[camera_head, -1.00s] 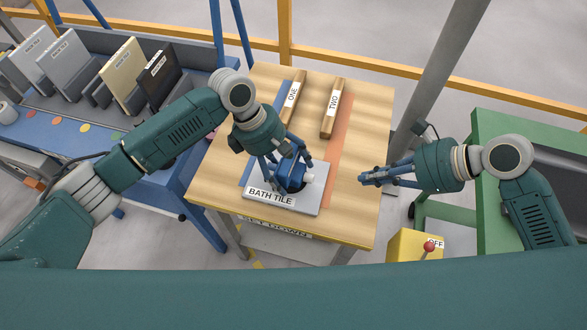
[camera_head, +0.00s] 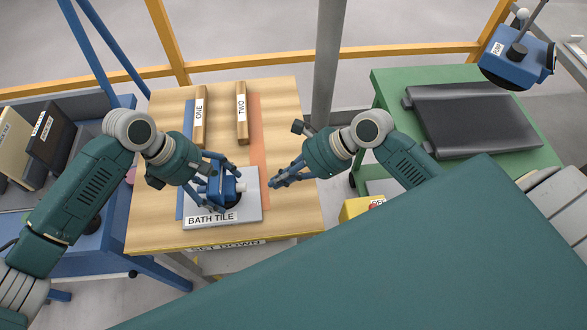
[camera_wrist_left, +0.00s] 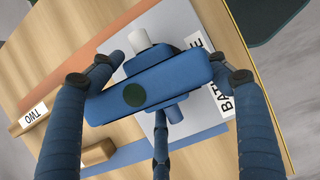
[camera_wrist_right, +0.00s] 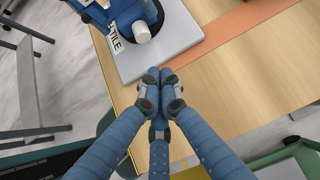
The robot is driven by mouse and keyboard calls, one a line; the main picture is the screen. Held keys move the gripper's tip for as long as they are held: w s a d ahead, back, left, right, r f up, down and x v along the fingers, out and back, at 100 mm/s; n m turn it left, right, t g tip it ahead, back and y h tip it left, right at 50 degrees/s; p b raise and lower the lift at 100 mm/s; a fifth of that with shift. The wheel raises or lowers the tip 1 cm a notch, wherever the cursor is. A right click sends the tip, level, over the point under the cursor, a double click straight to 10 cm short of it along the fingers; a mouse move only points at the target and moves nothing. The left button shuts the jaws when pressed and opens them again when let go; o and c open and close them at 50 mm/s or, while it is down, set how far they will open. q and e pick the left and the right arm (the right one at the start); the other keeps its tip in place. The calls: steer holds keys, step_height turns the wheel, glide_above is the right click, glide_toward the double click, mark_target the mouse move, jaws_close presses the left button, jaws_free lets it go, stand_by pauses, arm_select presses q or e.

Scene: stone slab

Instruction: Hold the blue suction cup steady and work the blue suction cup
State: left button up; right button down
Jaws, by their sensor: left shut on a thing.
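The blue suction cup (camera_head: 222,191) sits on the grey slab labelled BATH TILE (camera_head: 244,212) on the wooden table. A white knob (camera_head: 241,187) sticks out of its side. My left gripper (camera_head: 220,182) is shut on the suction cup's blue body, with fingers at both ends in the left wrist view (camera_wrist_left: 150,85). My right gripper (camera_head: 275,183) is empty, to the right of the slab and apart from the cup. In the right wrist view its fingertips (camera_wrist_right: 160,88) are together, and the white knob (camera_wrist_right: 142,32) shows beyond them.
Two wooden bars, ONE (camera_head: 199,118) and TWO (camera_head: 241,127), lie at the back of the table (camera_head: 295,130). At right a green table (camera_head: 540,150) holds a dark slab (camera_head: 470,120). A grey post (camera_head: 328,70) stands between the tables. A yellow box (camera_head: 355,208) is low at right.

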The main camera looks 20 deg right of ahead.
arm_select(q)
steer(key=shift+s+a+f, duration=0.1)
steer(key=shift+s+f, duration=0.1)
steer(key=shift+f, duration=0.05)
arm_select(e)
steer(key=a, duration=0.1)
steer(key=w+a, duration=0.1)
steer(key=a, duration=0.1)
steer(key=shift+w+a+f, duration=0.25)
steer(key=shift+f, duration=0.15)
steer(key=shift+w+a, duration=0.15)
steer(key=shift+a, duration=0.3)
steer(key=shift+w+a, duration=0.2)
steer(key=shift+a, duration=0.3)
steer(key=shift+w+a, duration=0.2)
steer(key=shift+a, duration=0.25)
steer(key=shift+s+d, duration=0.2)
steer(key=shift+d, duration=0.3)
steer(key=d, duration=0.1)
steer(key=s+d, duration=0.1)
steer(key=d, duration=0.1)
steer(key=shift+s+f, duration=0.1)
steer(key=shift+s, duration=0.05)
steer(key=v, duration=1)
